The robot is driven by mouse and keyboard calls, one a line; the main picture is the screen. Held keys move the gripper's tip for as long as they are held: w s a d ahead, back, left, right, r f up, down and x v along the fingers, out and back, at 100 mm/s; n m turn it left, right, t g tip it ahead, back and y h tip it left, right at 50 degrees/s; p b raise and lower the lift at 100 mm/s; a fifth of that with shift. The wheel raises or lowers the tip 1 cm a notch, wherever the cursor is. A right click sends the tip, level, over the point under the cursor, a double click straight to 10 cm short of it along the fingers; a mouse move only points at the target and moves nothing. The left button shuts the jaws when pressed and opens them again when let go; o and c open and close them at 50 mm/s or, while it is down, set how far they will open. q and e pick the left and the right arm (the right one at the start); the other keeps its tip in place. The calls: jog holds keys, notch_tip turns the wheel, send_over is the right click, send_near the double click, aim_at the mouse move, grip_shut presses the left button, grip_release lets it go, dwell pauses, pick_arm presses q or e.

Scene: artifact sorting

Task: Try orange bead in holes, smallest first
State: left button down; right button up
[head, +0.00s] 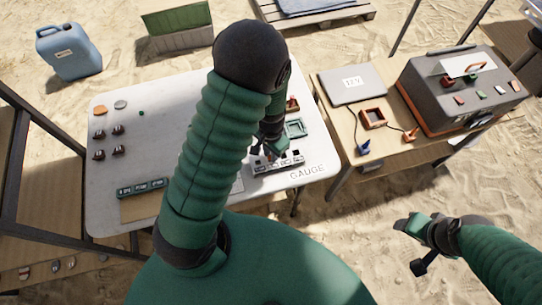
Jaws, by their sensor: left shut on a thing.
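The hole gauge (290,166) is a pale block with dark holes, lying by the printed word GAUGE at the right front of the white table. My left gripper (268,152) points down over the gauge's left part and is shut on the orange bead, of which only a small orange speck shows between the fingers. My own arm covers much of this area, so I cannot tell whether the bead touches a hole. My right gripper (412,240) hangs over the sand at the right, away from the table, with its fingers apart and empty.
The white table (165,100) also holds several dark beads (118,130), an orange disc (99,110), a labelled green strip (142,188) and a green square tray (296,128). A wooden table at the right bears a grey case (460,85) and a laptop-like box (350,84).

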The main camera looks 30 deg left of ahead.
pick_arm(q)
jog(key=shift+r+p, duration=2.3)
jog(key=shift+r, duration=0.45)
jog(key=n+p, duration=0.2)
jog(key=n, duration=0.1)
jog(key=n+p, duration=0.3)
jog(key=shift+a+r+n, duration=0.1)
jog(key=shift+r+n, duration=0.1)
jog(key=shift+n, duration=0.2)
jog(key=shift+f+n+p, duration=0.15)
jog(key=shift+n+p, duration=0.15)
jog(key=shift+n, duration=0.4)
jog(key=shift+f+n, duration=0.2)
jog(key=shift+n, duration=0.2)
notch_tip(320, 180, down, 5)
jog(key=b, duration=0.4)
jog(key=shift+r, duration=0.2)
jog(key=shift+f, duration=0.1)
